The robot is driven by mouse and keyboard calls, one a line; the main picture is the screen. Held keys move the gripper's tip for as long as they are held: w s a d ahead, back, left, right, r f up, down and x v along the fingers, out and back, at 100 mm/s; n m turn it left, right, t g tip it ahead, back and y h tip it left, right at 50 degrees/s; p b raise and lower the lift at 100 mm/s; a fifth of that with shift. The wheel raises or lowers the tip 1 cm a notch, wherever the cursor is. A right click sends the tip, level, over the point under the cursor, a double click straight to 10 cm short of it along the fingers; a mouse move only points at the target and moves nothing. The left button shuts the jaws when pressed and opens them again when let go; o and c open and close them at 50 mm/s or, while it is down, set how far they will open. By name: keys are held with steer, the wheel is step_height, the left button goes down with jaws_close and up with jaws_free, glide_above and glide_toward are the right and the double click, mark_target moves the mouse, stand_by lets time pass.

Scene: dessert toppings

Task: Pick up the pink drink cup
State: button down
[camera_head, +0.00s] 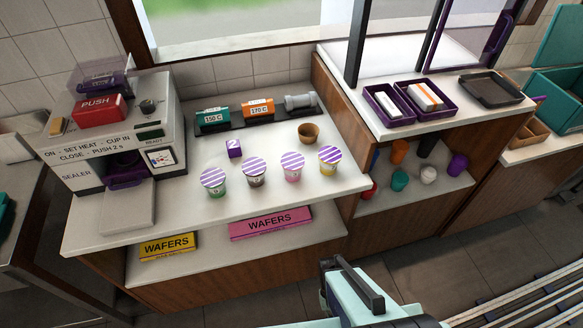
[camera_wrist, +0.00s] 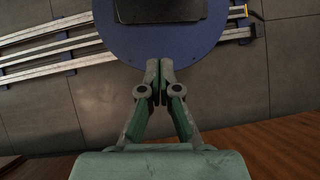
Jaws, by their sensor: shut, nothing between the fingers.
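The pink drink cup (camera_head: 292,168) stands upright on the white counter (camera_head: 180,207) in the head view, with a purple-and-white striped lid. It is third from the left in a row of lidded cups. A green cup (camera_head: 214,183) and a brown cup (camera_head: 253,172) stand to its left, and a yellow cup (camera_head: 329,160) stands to its right. My gripper (camera_wrist: 156,98) is shut and empty in the wrist view, over the floor. In the head view my arm is at the bottom, in front of the counter and well apart from the cups; the fingertips cannot be made out there.
The sealer machine (camera_head: 112,135) is at the left. Wafer boxes (camera_head: 270,223) lie on the lower shelf. A raised counter (camera_head: 375,118) with trays bounds the right. Floor rails (camera_head: 530,300) run at lower right.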

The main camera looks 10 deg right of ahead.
steer(key=c, duration=1.8)
jaws_free()
steer(key=shift+c, duration=0.2)
steer(key=o, duration=1.8)
steer(key=shift+o, duration=0.2)
